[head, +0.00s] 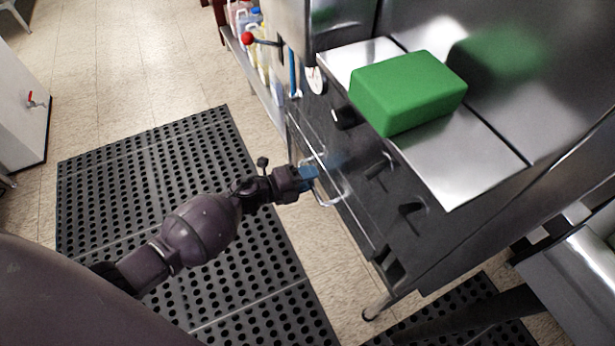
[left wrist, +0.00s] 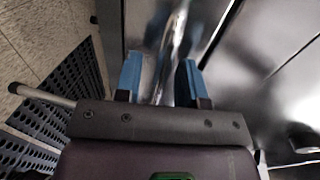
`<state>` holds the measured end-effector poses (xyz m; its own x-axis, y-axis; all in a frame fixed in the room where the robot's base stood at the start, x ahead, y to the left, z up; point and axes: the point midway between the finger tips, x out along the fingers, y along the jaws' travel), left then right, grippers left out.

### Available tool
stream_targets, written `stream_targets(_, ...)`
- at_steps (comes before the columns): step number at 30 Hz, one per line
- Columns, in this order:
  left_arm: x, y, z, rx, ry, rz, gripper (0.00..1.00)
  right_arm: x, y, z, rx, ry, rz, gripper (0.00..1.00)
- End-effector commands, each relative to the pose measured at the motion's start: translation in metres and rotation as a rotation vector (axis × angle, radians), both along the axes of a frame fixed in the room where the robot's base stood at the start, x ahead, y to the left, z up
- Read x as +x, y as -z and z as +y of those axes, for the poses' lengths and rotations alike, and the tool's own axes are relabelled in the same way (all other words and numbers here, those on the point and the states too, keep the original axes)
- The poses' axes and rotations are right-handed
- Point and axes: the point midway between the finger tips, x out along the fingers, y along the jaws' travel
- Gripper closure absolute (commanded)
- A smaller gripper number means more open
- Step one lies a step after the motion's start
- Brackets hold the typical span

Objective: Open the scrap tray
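The scrap tray appears to be the low metal front (head: 352,222) on the left side of the steel machine, with a bright bar handle (head: 335,202). I cannot tell whether the tray sits fully shut. My left gripper (head: 309,173) is at this handle, its blue fingers pointing toward the machine. In the left wrist view the two blue fingers (left wrist: 160,80) stand apart, with the shiny handle bar (left wrist: 177,42) running between them. Gaps show beside the bar, so the fingers do not look closed on it. My right gripper is out of view.
A green block (head: 407,92) lies on the steel top above the tray. Black perforated mats (head: 150,190) cover the floor. Floor left of the machine is clear.

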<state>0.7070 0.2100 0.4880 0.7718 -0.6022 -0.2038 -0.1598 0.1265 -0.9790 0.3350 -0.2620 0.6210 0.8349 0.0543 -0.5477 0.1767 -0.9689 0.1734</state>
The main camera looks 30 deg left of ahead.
Motion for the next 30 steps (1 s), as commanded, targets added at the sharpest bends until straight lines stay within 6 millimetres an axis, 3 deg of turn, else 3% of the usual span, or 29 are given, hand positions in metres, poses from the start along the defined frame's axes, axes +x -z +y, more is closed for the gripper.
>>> stream_targets(2, 0.000, 0.000, 0.000, 0.000, 0.000, 0.000, 0.67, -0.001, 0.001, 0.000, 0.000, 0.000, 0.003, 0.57)
stream_targets(9, 0.000, 0.000, 0.000, 0.000, 0.000, 0.000, 1.00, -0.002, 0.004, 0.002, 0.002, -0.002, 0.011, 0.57)
stream_targets(21, -0.005, 0.000, 0.004, 0.001, 0.000, 0.000, 1.00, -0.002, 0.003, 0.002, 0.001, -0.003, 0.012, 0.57)
stream_targets(26, -0.021, 0.000, 0.017, 0.004, -0.001, 0.001, 1.00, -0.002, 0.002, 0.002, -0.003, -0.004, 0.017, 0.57)
stream_targets(30, -0.044, 0.000, 0.036, 0.004, -0.001, 0.001, 1.00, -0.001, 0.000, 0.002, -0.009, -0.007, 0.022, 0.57)
